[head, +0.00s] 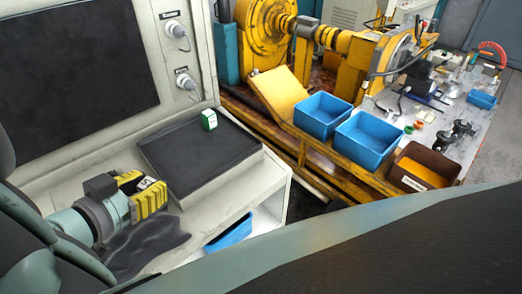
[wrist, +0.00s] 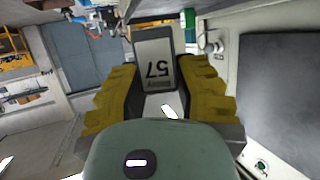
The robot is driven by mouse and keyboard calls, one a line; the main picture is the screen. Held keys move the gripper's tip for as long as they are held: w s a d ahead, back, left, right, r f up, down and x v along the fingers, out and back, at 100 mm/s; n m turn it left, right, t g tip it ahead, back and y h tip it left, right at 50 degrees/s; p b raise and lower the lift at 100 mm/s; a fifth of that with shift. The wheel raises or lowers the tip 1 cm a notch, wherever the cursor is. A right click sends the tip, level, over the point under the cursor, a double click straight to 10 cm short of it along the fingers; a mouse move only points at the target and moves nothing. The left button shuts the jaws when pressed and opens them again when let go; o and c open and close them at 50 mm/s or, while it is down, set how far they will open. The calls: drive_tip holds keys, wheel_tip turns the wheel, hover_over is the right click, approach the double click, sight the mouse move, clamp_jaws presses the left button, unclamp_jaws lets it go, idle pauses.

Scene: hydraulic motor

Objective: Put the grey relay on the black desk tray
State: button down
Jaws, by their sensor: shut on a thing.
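My gripper (head: 143,189) has yellow ribbed fingers and is shut on the grey relay (wrist: 154,62), which carries the number 57. In the wrist view the relay stands out past the fingertips, and its lower part is hidden between the fingers. In the head view only a small pale part of the relay (head: 147,183) shows. The black desk tray (head: 200,160) lies on the white desk, just right of my gripper. The relay appears to be by the tray's left side; its height above the desk cannot be told.
A small green and white box (head: 209,119) stands at the tray's far edge. A dark cloth (head: 147,243) lies on the near desk. A white panel with a dark screen (head: 75,75) rises behind. Most of the tray is bare. Blue bins (head: 322,115) stand beyond.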

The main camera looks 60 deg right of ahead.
drive_tip(key=shift+w+d+f, duration=0.1)
drive_tip(key=shift+w+d, duration=0.1)
drive_tip(key=shift+d, duration=0.3)
drive_tip(key=shift+w+d, duration=0.15)
drive_tip(key=shift+d, duration=0.3)
drive_tip(key=w+d, duration=0.1)
drive_tip(key=d, duration=0.2)
drive_tip(key=w+d+p, duration=0.1)
drive_tip(key=w+d, duration=0.1)
drive_tip(key=d, duration=0.2)
drive_tip(key=w+d+f+p, duration=0.1)
drive_tip(key=w+d, duration=0.1)
drive_tip(key=d, duration=0.1)
drive_tip(key=shift+d, duration=0.3)
drive_tip(key=shift+d+f+p, duration=0.15)
drive_tip(key=shift+f+p, duration=0.05)
drive_tip(key=shift+p, duration=0.2)
drive_tip(key=shift+w+f+p, duration=0.1)
drive_tip(key=shift+f+p, duration=0.6)
drive_tip(key=shift+f, duration=0.95)
drive_tip(key=shift+f+b, duration=0.2)
drive_tip(key=shift+b, duration=0.2)
drive_tip(key=c, duration=0.8)
unclamp_jaws()
drive_tip(key=shift+r, duration=0.1)
